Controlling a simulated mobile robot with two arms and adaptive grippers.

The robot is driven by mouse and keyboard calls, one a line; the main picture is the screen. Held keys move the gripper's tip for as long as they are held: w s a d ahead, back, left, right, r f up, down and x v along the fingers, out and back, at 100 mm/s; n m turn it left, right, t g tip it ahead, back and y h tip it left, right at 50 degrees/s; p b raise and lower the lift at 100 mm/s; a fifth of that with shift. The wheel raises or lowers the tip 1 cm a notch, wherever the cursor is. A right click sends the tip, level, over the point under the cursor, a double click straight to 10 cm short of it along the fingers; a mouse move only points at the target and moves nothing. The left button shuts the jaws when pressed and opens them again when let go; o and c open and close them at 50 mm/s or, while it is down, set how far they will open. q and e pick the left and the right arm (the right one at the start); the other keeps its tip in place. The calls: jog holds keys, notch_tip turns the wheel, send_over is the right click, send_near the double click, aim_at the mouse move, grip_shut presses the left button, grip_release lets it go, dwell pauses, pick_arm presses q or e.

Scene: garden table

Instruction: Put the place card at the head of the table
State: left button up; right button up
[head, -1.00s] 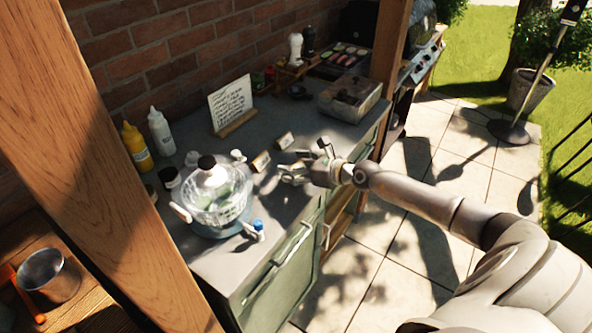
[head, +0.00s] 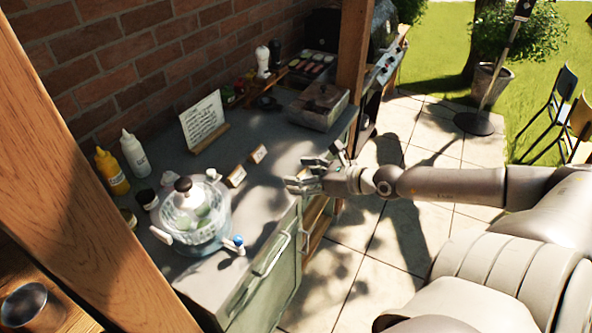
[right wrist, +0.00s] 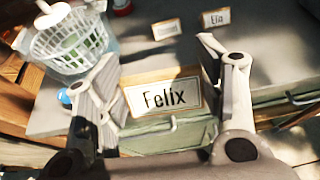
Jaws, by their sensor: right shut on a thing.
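The place card (right wrist: 164,97) reads "Felix" in dark letters on white, in a wooden holder. It is upright between the two fingers of my right gripper (right wrist: 165,92) in the right wrist view. My right gripper is shut on it. In the head view the right gripper (head: 316,170) is at the front edge of the grey counter (head: 212,262), and I cannot make out the held card there. Two other small cards (head: 236,177) (head: 258,154) stand on the counter; one reads "Ela" (right wrist: 216,18) in the right wrist view. My left gripper is not in view.
A glass bowl (head: 195,225), a yellow bottle (head: 112,172), a white bottle (head: 134,155), a written sign (head: 203,120) and a lidded box (head: 318,105) stand on the counter. A wooden post (head: 45,150) rises at left. Chairs (head: 560,95) stand at far right beyond open paving (head: 400,250).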

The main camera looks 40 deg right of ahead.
jog(key=shift+p+v, duration=0.55)
jog(key=shift+v, duration=0.25)
jog(key=shift+s+r, duration=0.2)
jog(key=shift+s, duration=0.15)
jog(key=shift+s, duration=0.1)
